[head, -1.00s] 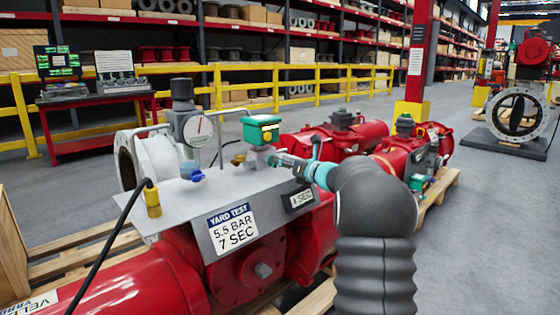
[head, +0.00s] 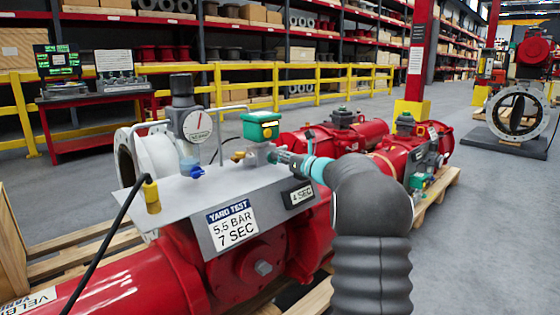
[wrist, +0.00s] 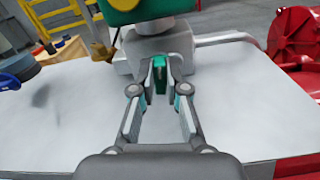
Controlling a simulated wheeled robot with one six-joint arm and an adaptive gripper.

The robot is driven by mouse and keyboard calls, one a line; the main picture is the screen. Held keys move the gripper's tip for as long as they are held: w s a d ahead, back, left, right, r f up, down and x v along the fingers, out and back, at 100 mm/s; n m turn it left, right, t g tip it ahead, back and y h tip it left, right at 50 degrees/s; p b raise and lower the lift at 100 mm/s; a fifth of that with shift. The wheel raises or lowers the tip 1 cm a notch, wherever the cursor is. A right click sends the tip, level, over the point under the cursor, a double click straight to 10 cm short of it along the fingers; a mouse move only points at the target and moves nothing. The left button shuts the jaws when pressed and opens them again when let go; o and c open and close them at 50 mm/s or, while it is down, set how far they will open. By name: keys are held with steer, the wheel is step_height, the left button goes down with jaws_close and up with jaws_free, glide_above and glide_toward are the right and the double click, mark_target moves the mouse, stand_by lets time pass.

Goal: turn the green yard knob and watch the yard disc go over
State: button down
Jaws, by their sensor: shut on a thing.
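The green knob (wrist: 160,74) shows in the wrist view as a narrow green tab between my fingertips, at the foot of a grey block. My gripper (wrist: 160,80) is shut on it. In the head view my gripper (head: 277,157) reaches in from the right, below a green box (head: 261,125) with a yellow mark; the knob is hidden there by the fingers. A large pale valve ring (head: 517,92) stands at the far right. The dark disc (head: 516,113) inside it looks upright and narrow; its exact angle is hard to tell.
Red actuator bodies (head: 340,137) lie behind. A yellow railing (head: 300,80) runs across the back.

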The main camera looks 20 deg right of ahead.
steer(key=shift+f+n+b, duration=0.15)
steer(key=shift+n+b, duration=0.45)
steer(key=shift+n, duration=0.2)
steer(key=shift+r, duration=0.2)
steer(key=c, duration=1.2)
jaws_free()
steer(key=v, duration=1.2)
